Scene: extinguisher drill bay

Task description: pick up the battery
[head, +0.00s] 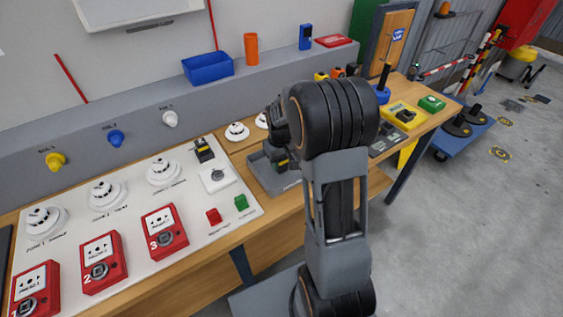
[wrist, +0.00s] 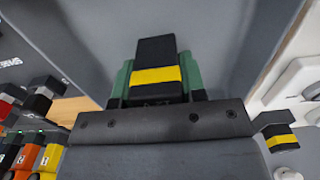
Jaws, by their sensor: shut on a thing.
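The battery (wrist: 156,66) is a black block with a yellow band. In the wrist view it sits between the green-padded fingers of my gripper (wrist: 156,80), which is shut on it. In the head view my gripper (head: 281,161) is over the grey tray (head: 260,174) on the bench, largely hidden by my arm. The battery shows there only as a small black and yellow patch. I cannot tell whether it touches the tray. A similar black and yellow block (head: 203,149) stands on the white panel, left of the tray.
The white panel (head: 130,215) carries red call points, round detectors and red and green blocks. A blue bin (head: 208,67) and an orange cylinder (head: 251,48) stand on the ledge behind. A yellow box (head: 403,115) lies to the right on the bench. Open floor lies further right.

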